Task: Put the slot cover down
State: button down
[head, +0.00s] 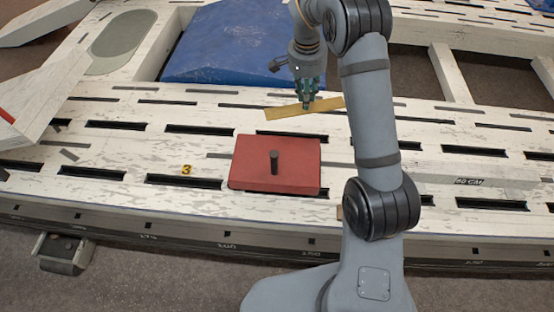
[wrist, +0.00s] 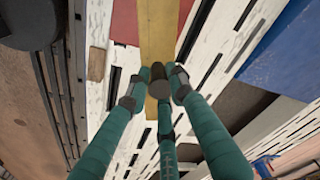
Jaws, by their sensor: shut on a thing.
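The slot cover (head: 283,112) is a flat yellow strip, held slightly tilted over the white slotted bench (head: 420,131). My gripper (head: 308,97) is over the strip, behind the red block in the head view. In the wrist view the slot cover (wrist: 158,30) runs up between my fingers, with a dark knob on it. My gripper (wrist: 159,84) is shut on this knob there. Several dark slots show in the bench; a yellow "3" tag (head: 186,170) lies by one front slot. The height of the strip above the bench is hard to tell.
A red block (head: 248,178) with a dark upright peg sits on the bench in front of the strip. A blue sheet (head: 230,45) lies behind. A white angled piece (head: 45,95) stands at the left. The bench's front edge drops to the floor.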

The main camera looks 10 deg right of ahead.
jog(key=w+d+f+m+b, duration=0.2)
jog(key=d+f, duration=0.1)
jog(key=f, duration=0.3)
jog(key=w+d+f+m+b, duration=0.1)
jog(key=w+d+f+b, duration=0.1)
jog(key=f, duration=0.4)
jog(key=b, duration=0.2)
send_over(284, 157)
notch_tip(284, 157, down, 7)
jog(key=shift+d+f, duration=0.1)
jog(key=shift+f, duration=1.7)
jog(key=shift+f, duration=0.15)
jog(key=c, duration=2)
grip_release()
jog(key=shift+f+b, duration=0.1)
jog(key=shift+b, duration=0.25)
jog(key=o, duration=0.4)
jog(key=shift+c, duration=0.2)
jog(key=shift+o, duration=0.6)
